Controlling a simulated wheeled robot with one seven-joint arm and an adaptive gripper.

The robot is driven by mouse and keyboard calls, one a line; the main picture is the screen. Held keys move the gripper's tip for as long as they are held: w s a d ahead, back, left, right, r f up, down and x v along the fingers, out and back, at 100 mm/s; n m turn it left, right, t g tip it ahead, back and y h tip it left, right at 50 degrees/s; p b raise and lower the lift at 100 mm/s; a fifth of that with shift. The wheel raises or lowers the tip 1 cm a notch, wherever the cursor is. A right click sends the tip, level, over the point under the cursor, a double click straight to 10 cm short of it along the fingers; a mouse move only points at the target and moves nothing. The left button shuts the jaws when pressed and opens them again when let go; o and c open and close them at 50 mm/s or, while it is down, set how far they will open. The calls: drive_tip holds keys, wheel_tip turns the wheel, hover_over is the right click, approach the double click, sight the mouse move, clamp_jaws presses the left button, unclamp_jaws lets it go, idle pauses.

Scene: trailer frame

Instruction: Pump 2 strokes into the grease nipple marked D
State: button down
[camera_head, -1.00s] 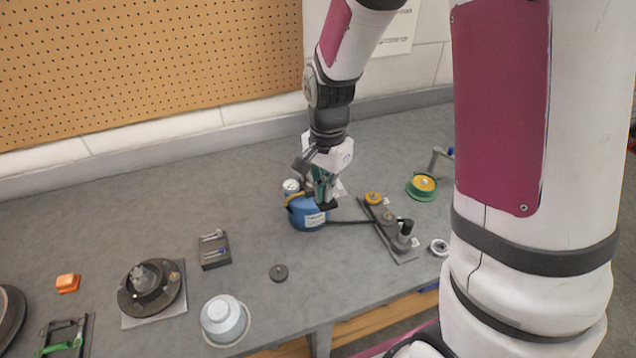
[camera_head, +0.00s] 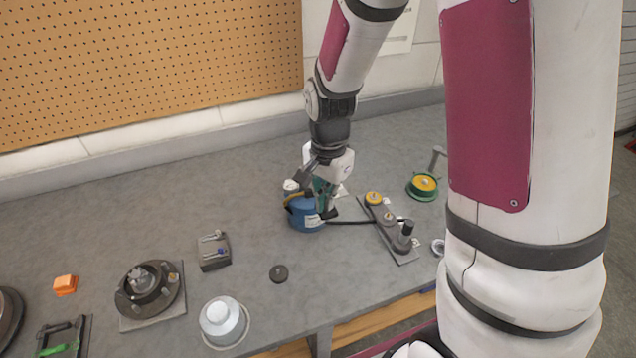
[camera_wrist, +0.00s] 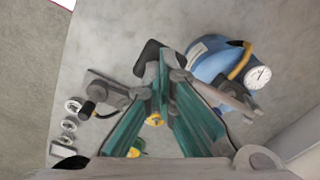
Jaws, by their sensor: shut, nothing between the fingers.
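The blue grease pump (camera_head: 306,215) stands on the bench, with a curved yellow part and a round white gauge (camera_wrist: 258,77). My gripper (camera_head: 328,208) is low at the pump's right side, its green fingers drawn together with nothing between them. In the wrist view, a black piece (camera_wrist: 150,60) lies at the fingertips (camera_wrist: 166,72); I cannot tell whether they touch it. A dark hose (camera_head: 350,222) runs from the pump to a grey plate (camera_head: 404,256) with several fittings. A dark upright fitting (camera_head: 403,238) stands at the hose's far end. The letter marks are unreadable.
A green and yellow round part (camera_head: 423,186) stands right of the plate. A grey block (camera_head: 213,252), black disc (camera_head: 279,273), hub (camera_head: 148,288), white-grey dome (camera_head: 222,320) and orange block (camera_head: 65,285) lie leftward. The bench between pump and grey block is clear.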

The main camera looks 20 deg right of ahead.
drive_tip(key=shift+f, duration=0.15)
drive_tip(key=shift+f+b, duration=0.35)
drive_tip(key=shift+f, duration=1.05)
drive_tip(key=shift+w+r+p, duration=0.2)
drive_tip(key=shift+r+p, duration=0.25)
drive_tip(key=shift+r, duration=0.75)
drive_tip(key=shift+w+r+p, duration=0.2)
drive_tip(key=shift+r+p, duration=0.25)
drive_tip(key=shift+r, duration=0.8)
drive_tip(key=shift+w+r+p, duration=0.2)
drive_tip(key=shift+r+p, duration=0.25)
drive_tip(key=shift+r, duration=0.75)
drive_tip(key=shift+f, duration=0.15)
drive_tip(key=shift+s+f, duration=0.2)
drive_tip(key=shift+f, duration=0.35)
drive_tip(key=shift+s+f, duration=0.15)
drive_tip(key=shift+f, duration=0.35)
